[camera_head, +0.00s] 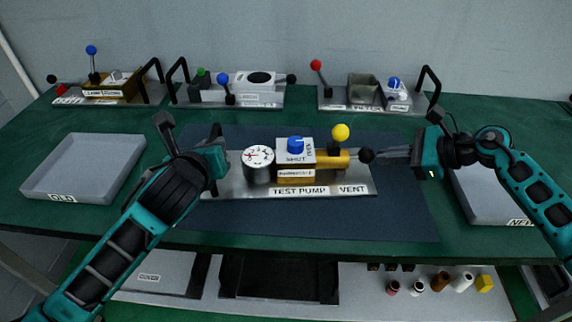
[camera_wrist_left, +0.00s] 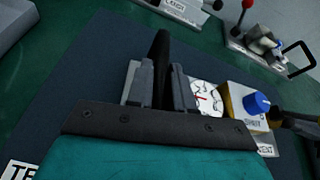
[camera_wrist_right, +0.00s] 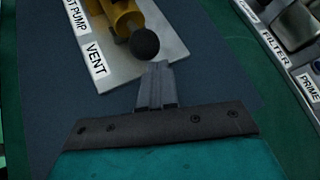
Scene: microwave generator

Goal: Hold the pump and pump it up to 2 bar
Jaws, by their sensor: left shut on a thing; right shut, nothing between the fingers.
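The test pump (camera_head: 232,187) stands on the dark mat on a flat metal plate. It has a round white gauge (camera_head: 258,156), a blue knob (camera_head: 296,144) above a label reading SHUT, a yellow ball (camera_head: 340,132) on a lever, and a black ball (camera_head: 366,156) at the right end of its brass cylinder. I cannot read the gauge value. My left gripper (camera_wrist_left: 160,85) is shut on the black handle (camera_wrist_left: 161,50) at the plate's left end. My right gripper (camera_wrist_right: 155,85) is shut and empty, its tips close beside the black ball (camera_wrist_right: 145,44); contact is unclear.
A grey OLD tray (camera_head: 85,163) lies left and a NEW tray (camera_head: 487,205) right, partly behind my right arm. Several labelled fixtures with levers, including the filter unit (camera_head: 362,107), line the back. A lower shelf holds small coloured parts. The front mat is clear.

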